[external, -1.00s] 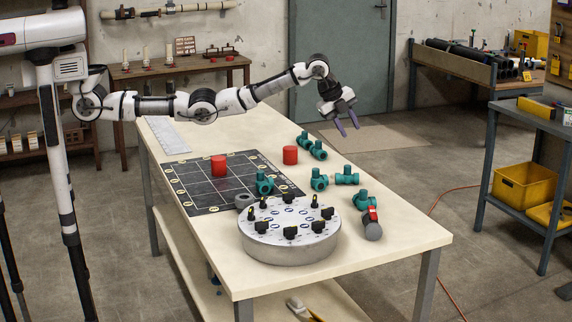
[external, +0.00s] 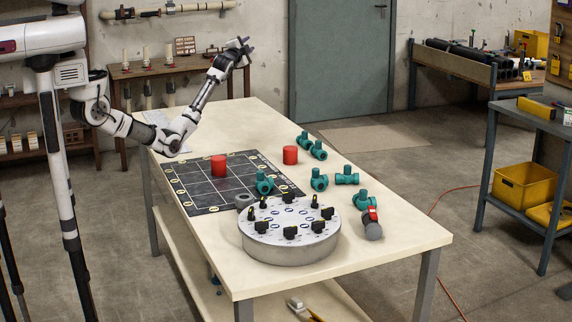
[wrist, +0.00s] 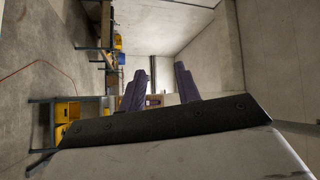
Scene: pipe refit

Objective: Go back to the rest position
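My gripper (external: 244,46) is raised above the far left part of the table, in front of the back wall, clear of everything on the table. In the wrist view its two purple fingers (wrist: 160,90) stand apart with nothing between them. The wrist view looks out sideways into the room.
The table (external: 400,232) bears a dark grid mat (external: 205,190), two red cylinders (external: 290,155), several green pipe fittings (external: 347,176), a round dial plate (external: 290,245) and a red-and-grey part (external: 371,224). A wooden shelf (external: 180,70) stands behind my arm.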

